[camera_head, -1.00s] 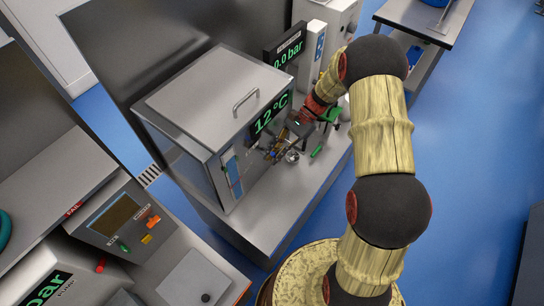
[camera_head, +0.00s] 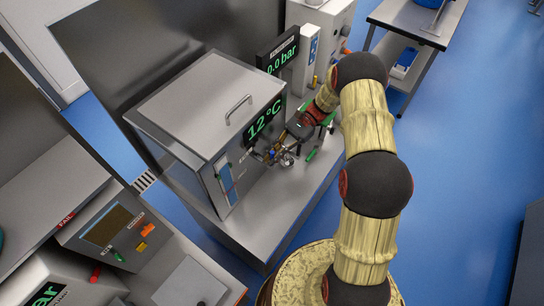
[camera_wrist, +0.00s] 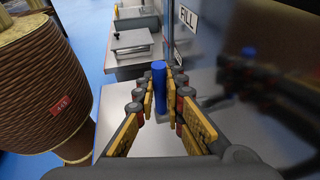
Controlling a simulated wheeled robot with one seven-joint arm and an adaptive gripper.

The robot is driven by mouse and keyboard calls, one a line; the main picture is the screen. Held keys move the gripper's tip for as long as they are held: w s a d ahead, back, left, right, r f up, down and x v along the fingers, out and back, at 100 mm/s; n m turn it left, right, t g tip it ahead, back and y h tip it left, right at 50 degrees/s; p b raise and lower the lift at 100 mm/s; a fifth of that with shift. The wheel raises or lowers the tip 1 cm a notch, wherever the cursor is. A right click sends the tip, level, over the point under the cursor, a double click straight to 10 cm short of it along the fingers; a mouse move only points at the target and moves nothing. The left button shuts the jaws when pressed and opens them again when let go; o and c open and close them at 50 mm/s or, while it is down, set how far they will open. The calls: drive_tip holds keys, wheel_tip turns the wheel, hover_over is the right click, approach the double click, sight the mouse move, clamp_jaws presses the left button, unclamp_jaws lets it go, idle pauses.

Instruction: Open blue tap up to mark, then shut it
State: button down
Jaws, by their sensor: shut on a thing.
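The blue tap (camera_wrist: 159,76) shows in the wrist view as an upright blue handle in front of a dark, shiny panel with a FILL label (camera_wrist: 187,18). My gripper (camera_wrist: 160,92) has a finger on each side of the handle and is shut on it.
The cabinet display (camera_head: 263,118) reads 12 °C, and a display behind it (camera_head: 283,52) reads 0.0 bar. A green item (camera_head: 311,154) lies on the steel bench (camera_head: 285,205) near my gripper.

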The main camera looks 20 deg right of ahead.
drive_tip(key=c, duration=1.8)
unclamp_jaws()
drive_tip(key=shift+c, duration=0.2)
drive_tip(key=v, duration=1.2)
